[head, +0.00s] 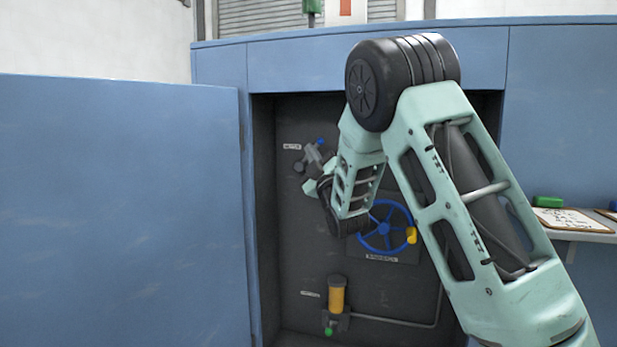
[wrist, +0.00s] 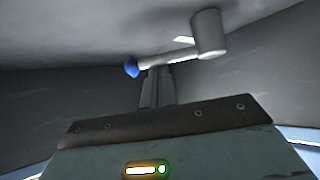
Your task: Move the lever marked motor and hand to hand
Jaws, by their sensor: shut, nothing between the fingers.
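The lever is a pale grey arm (wrist: 170,60) running from a round hub (wrist: 208,34) to a blue knob (wrist: 131,68) in the wrist view. In the head view its blue knob (head: 320,141) shows at the upper left of the dark recess, right of a small white label (head: 291,146) too small to read surely. My gripper (wrist: 157,72) is shut and empty. Its fingertips are at the lever arm close to the knob; I cannot tell whether they touch. My forearm and wrist hide part of the lever's surroundings in the head view, and no second label shows clearly there.
A blue handwheel (head: 385,228) with a yellow grip sits right of my wrist, partly covered by it. A yellow cylinder (head: 336,294) with a green tip is lower down. An open blue door (head: 120,210) bounds the left. A shelf (head: 580,236) with clipboards is at the right.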

